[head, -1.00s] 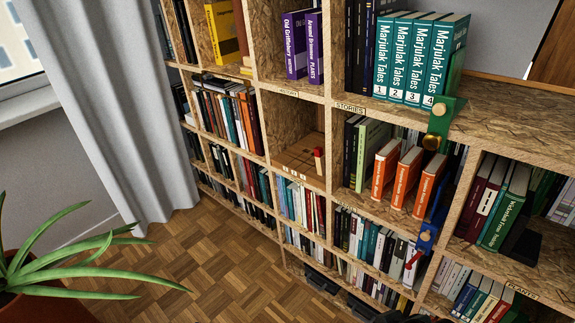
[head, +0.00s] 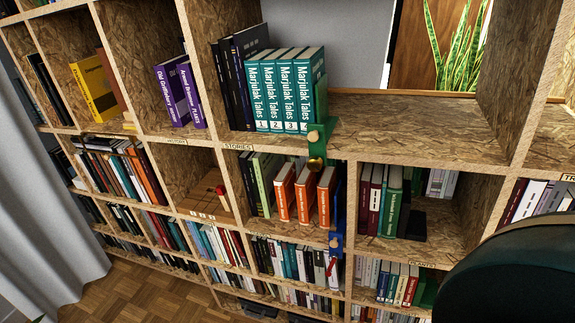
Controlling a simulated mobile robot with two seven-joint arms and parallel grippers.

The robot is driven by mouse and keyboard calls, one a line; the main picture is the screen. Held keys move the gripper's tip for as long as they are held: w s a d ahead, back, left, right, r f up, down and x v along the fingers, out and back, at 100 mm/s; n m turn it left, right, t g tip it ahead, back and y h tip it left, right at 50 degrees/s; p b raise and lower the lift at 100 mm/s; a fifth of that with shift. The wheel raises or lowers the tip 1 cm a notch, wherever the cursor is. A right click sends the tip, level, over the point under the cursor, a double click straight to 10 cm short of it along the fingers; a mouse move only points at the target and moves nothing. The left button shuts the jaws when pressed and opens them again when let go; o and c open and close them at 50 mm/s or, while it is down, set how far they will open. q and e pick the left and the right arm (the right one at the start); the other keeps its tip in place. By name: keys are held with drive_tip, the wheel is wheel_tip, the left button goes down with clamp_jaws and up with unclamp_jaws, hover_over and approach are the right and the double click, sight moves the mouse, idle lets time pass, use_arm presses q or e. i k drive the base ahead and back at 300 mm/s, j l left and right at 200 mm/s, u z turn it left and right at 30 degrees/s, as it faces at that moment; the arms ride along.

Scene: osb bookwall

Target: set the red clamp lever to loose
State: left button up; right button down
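A small red lever (head: 331,265) hangs at the lower end of a blue clamp (head: 336,243). The clamp sits on the shelf upright right of the orange books, in the middle of the head view. The lever looks tilted, but it is too small to read its setting. Another small red piece (head: 220,190) stands on a wooden block with several small labels (head: 202,213) in a compartment to the left. Neither of my grippers is in view.
A green bracket (head: 318,135) with a round knob is on the shelf edge above the blue clamp. Teal books (head: 285,90) and orange books (head: 305,197) stand near it. A large dark rounded shape (head: 515,270) covers the lower right. Parquet floor (head: 130,295) shows lower left.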

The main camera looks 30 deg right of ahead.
sight(334, 258)
drive_tip(key=k+l+z, duration=0.2)
drive_tip(key=k+l, duration=0.3)
drive_tip(key=k, duration=0.2)
drive_tip(key=k+l+z, duration=0.15)
drive_tip(key=l, duration=0.2)
drive_tip(key=i+l, duration=0.15)
drive_tip(key=i, duration=0.25)
drive_tip(key=i+l+z, duration=0.1)
drive_tip(key=i, duration=0.35)
drive_tip(key=l, duration=0.1)
